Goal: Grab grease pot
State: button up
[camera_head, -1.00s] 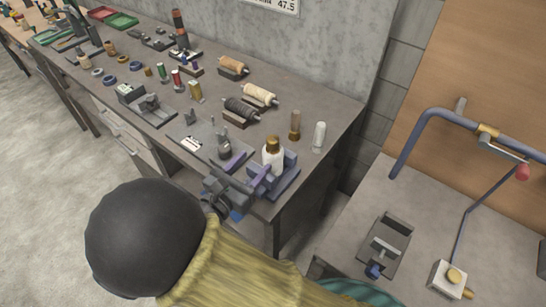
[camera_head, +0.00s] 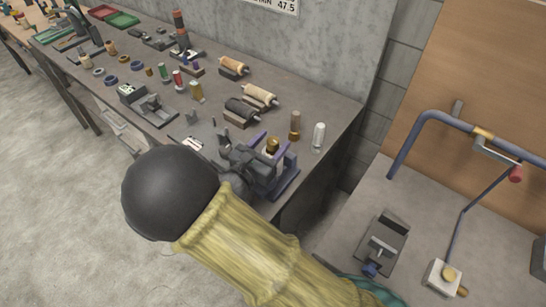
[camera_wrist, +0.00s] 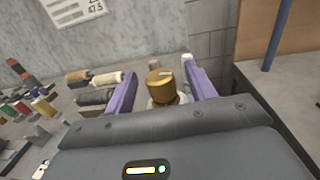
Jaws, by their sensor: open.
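The grease pot (camera_head: 272,146) shows a brass-coloured cap at the right end of the long bench. Its white body is mostly hidden behind my gripper in the head view. In the wrist view the brass cap (camera_wrist: 160,84) is between my two purple fingers, with a little pale body below it. My gripper (camera_head: 262,145) is open, its fingers on either side of the pot. I cannot tell whether either finger touches it.
A brown cylinder (camera_head: 295,125) and a white cylinder (camera_head: 318,136) stand close behind the pot. Spools (camera_head: 242,109) and small tools lie to the left. The concrete wall (camera_head: 330,50) is behind. A second bench with a blue pipe frame (camera_head: 404,140) is at the right.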

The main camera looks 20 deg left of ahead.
jog(key=shift+w+d, duration=0.2)
jog(key=shift+w, duration=0.5)
jog(key=shift+c, duration=0.2)
grip_shut()
